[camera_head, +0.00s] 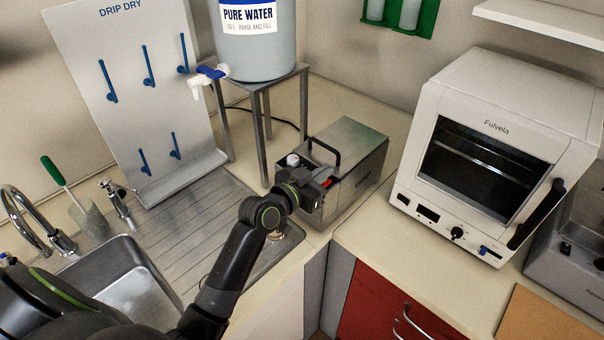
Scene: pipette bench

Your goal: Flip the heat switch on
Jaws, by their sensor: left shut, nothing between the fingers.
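A steel box with a lid and a black handle (345,145) stands on the counter corner, right of the water stand. A small red part (328,183), which looks like a switch, shows at its front beside my gripper. Its position, on or off, is too small to tell. My left arm reaches in from the lower left, and my left gripper (312,190) is at the front of the box, shut and empty. It hides much of the front panel, and I cannot tell whether it touches the red part. My right gripper is not in view.
A white oven (490,150) with a knob and a blue control stands on the right counter. A water tank (258,45) on a metal stand (267,130) is behind my arm. A sink (105,275) and drip rack (130,85) are left. Bare counter lies between box and oven.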

